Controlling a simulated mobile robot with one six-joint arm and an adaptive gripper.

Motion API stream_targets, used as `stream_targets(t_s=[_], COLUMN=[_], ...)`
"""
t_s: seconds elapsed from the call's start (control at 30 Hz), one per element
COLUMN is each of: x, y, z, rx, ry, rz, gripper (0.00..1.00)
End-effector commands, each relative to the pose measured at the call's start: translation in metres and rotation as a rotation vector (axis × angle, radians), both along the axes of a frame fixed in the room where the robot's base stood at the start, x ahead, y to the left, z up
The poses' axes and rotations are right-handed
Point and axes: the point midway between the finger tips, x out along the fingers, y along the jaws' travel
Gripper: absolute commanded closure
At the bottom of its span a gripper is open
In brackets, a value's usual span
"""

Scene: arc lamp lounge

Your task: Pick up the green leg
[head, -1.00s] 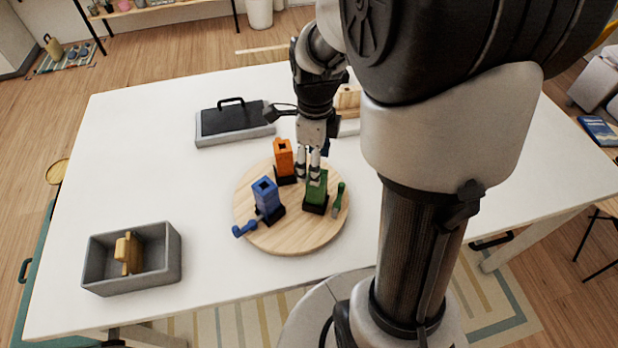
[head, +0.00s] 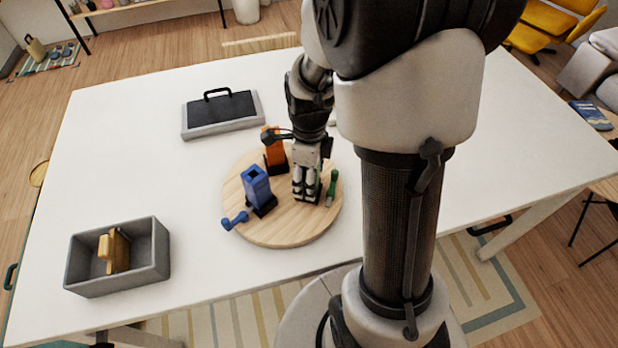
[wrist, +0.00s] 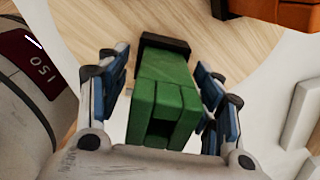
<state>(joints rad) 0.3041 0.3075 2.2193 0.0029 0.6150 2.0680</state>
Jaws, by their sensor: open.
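The green leg (wrist: 165,97) is a blocky upright piece with a black foot and a square opening in its top. It stands on the round wooden board (head: 290,232). In the head view my gripper hides most of it. My gripper (head: 306,195) is open and down around the leg, pointing at the board. In the wrist view my gripper (wrist: 163,78) has a finger pad on each side of the leg, with the leg between them. Whether the pads touch it I cannot tell.
A small green piece (head: 332,188) lies close right of my gripper. A blue leg (head: 256,188) and an orange leg (head: 274,150) stand left of it. A blue piece (head: 235,220) lies at the board's edge. A grey bin (head: 88,278) and a black-topped case (head: 222,108) stand left.

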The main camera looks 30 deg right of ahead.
Motion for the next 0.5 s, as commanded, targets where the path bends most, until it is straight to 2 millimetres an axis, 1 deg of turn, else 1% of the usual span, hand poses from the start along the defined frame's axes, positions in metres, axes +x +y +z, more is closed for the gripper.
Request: stream_targets(t_s=[0.03,0.07,0.5], x=[0.0001,0.0001,0.0002], y=[-0.0001,-0.0001,-0.0001], z=[0.0004,0.0004,0.0006], rx=[0.000,0.000,0.000], ry=[0.000,0.000,0.000], rz=[0.000,0.000,0.000], gripper=[0.40,0.42,0.71])
